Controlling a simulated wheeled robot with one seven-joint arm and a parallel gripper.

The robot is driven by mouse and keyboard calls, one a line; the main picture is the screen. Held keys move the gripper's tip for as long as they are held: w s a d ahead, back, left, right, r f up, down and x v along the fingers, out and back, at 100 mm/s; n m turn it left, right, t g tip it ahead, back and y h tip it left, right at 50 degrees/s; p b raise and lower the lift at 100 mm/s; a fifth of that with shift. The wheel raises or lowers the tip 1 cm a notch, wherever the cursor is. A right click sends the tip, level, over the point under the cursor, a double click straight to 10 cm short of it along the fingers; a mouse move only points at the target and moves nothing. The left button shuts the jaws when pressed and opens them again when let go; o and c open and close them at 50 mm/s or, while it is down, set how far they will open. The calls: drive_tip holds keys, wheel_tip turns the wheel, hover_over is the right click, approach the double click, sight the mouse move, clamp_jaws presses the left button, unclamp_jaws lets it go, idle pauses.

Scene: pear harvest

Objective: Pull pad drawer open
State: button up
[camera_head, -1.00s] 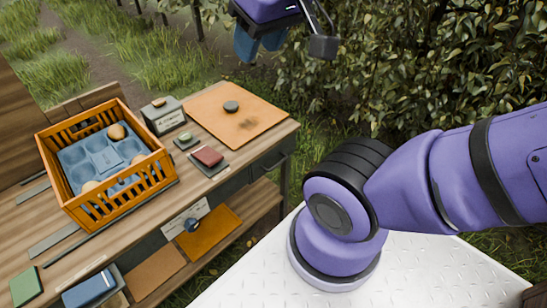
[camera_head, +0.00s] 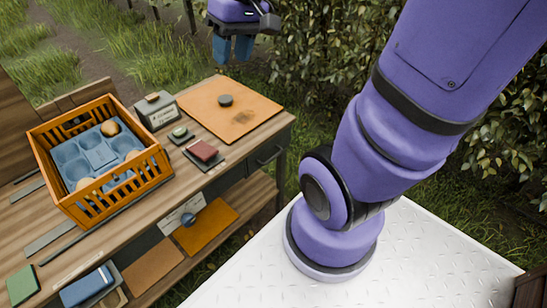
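My gripper (camera_head: 232,48) hangs at the top of the view, beyond the far end of the workbench. Its two blue fingers point down with a small gap between them, and nothing shows in it. A dark bar handle (camera_head: 268,157) sits on that side near the far corner. The drawer there looks shut. I cannot tell which drawer holds pads. My gripper is apart from both.
An orange crate (camera_head: 152,166) with a blue tray and pears stands on the bench. A grey box (camera_head: 157,110), a red block (camera_head: 202,150) and an orange mat (camera_head: 210,100) lie farther back. A lower shelf (camera_head: 255,192) runs beneath. Dense foliage stands at right.

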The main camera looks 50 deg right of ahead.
drive_tip(key=w+d+f+m+g+y, duration=0.1)
drive_tip(key=w+d+f+m+y, duration=0.1)
drive_tip(key=w+d+f+y, duration=0.5)
drive_tip(key=m+t+y, duration=0.1)
drive_tip(key=m+t, duration=0.5)
drive_tip(key=t, duration=0.2)
hover_over(274, 156)
drive_tip(key=s+d, duration=0.2)
drive_tip(key=s, duration=0.2)
wheel_tip(274, 156, down, 29)
drive_tip(key=s+d+f+m+t+h, duration=0.1)
drive_tip(key=s+f+m+t+h, duration=0.15)
drive_tip(key=f, duration=0.55)
drive_tip(key=s+d+f+m+t+h, duration=0.1)
drive_tip(key=s+f+m+t+h, duration=0.2)
drive_tip(key=f, duration=0.5)
drive_tip(key=shift+t+y, duration=0.25)
drive_tip(key=shift+y, duration=0.3)
drive_tip(key=x, duration=1)
drive_tip(key=shift+w+r, duration=0.15)
drive_tip(key=shift+w, duration=0.25)
clamp_jaws()
